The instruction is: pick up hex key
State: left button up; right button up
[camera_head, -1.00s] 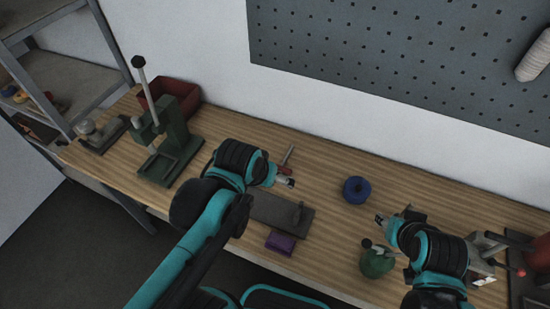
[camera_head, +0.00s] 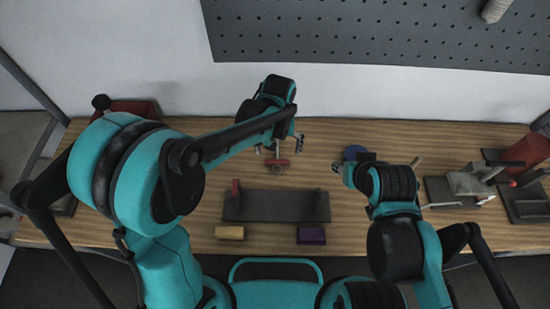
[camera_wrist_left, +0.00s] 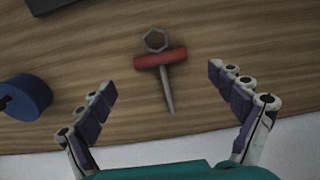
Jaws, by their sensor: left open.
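The hex key (camera_head: 277,163) lies on the wooden bench behind the dark plate, with a red crossbar. In the left wrist view the hex key (camera_wrist_left: 158,61) shows a grey hex ring at one end, the red bar and a thin metal shaft pointing down the picture. My left gripper (camera_head: 280,146) is open above it; in the wrist view its fingers (camera_wrist_left: 162,80) stand wide apart on both sides of the shaft, not touching it. My right gripper (camera_head: 340,169) is near the blue round object; its jaw state is unclear.
A dark plate (camera_head: 275,207) with upright pieces lies in front. A yellow block (camera_head: 229,233) and purple block (camera_head: 311,235) lie near the front edge. A blue round object (camera_head: 355,152) is right of the key. Fixtures (camera_head: 470,183) crowd the right. A pegboard wall stands behind.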

aim_at(277, 159)
pick_arm(q)
jog(key=f, duration=0.1)
jog(key=f+b, duration=0.1)
jog(key=f, duration=0.1)
jog(key=f+b, duration=0.1)
jog(key=f, duration=0.1)
jog(key=shift+w+f, duration=0.2)
jog(key=shift+w, duration=0.05)
jog(key=shift+r, duration=0.1)
jog(key=c, duration=1.3)
